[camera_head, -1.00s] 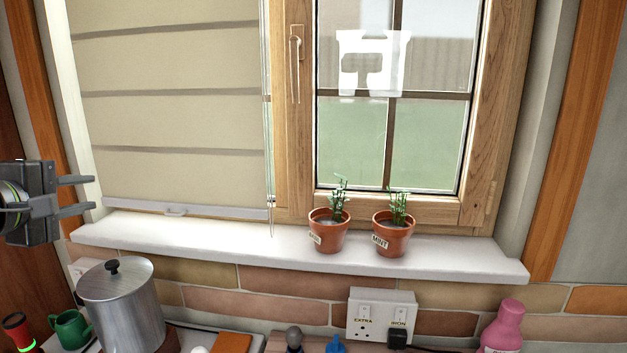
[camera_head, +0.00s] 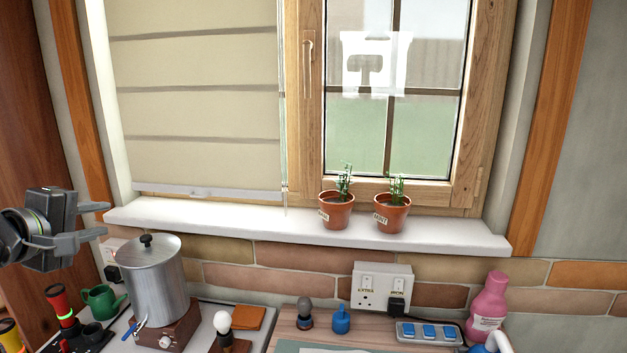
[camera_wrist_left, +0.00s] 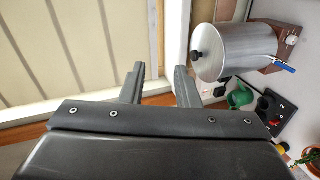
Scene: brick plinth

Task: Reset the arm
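My left gripper (camera_head: 101,221) is at the left side of the head view, in the air in front of the left end of the window sill. Its two fingers are apart with nothing between them. In the left wrist view the fingers (camera_wrist_left: 160,84) also stand apart and empty, with the blind and sill beyond. My right gripper is not in view.
A metal pot (camera_head: 152,285) on a brown burner stands below and right of my left gripper. Two potted plants (camera_head: 337,210) (camera_head: 391,213) stand on the white sill (camera_head: 270,231). A green watering can (camera_head: 101,300) and a pink bottle (camera_head: 487,307) stand below. The sill's left part is clear.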

